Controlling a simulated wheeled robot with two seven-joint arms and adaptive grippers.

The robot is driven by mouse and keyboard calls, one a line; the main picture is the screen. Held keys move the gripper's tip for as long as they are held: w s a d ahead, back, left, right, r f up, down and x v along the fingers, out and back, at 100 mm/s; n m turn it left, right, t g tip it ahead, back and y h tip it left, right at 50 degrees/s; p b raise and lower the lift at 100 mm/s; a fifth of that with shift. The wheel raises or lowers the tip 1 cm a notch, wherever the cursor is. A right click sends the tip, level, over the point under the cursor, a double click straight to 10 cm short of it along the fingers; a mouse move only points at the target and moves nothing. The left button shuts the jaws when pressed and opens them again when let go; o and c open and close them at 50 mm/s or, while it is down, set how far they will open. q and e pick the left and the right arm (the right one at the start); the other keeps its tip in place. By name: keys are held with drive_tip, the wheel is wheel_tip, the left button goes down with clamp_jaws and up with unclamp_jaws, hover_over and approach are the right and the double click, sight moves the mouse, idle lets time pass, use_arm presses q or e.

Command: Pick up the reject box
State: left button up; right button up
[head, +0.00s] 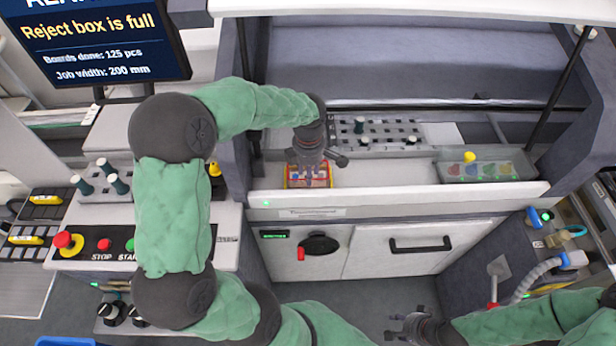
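A small red-edged box (292,183) with yellow and coloured contents sits on the white ledge of the machine, left of centre; it looks like the reject box, though no label is readable. My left gripper (309,178) points down right over this box, its fingertips overlapping it in the view. I cannot tell whether the fingers touch or grip it. My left arm arches in from the bottom, up and over to the right. My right gripper (392,326) is low at the bottom right, in front of the machine, its fingers apart and empty.
A screen (95,40) reads "Reject box is full". A clear-lidded container (450,172) with a yellow knob and a grey plate with pegs (385,132) stand right of the box. A control panel (90,240) with buttons is at left. A door handle (420,245) projects below the ledge.

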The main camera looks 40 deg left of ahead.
use_arm(q)
wheel_tip(320, 180, down, 4)
drive_tip(key=shift+r+b, duration=0.1)
drive_tip(key=shift+b, duration=0.35)
drive_tip(key=shift+s, duration=0.1)
clamp_jaws()
drive_tip(key=shift+r, duration=0.1)
drive_tip(key=shift+r, duration=0.1)
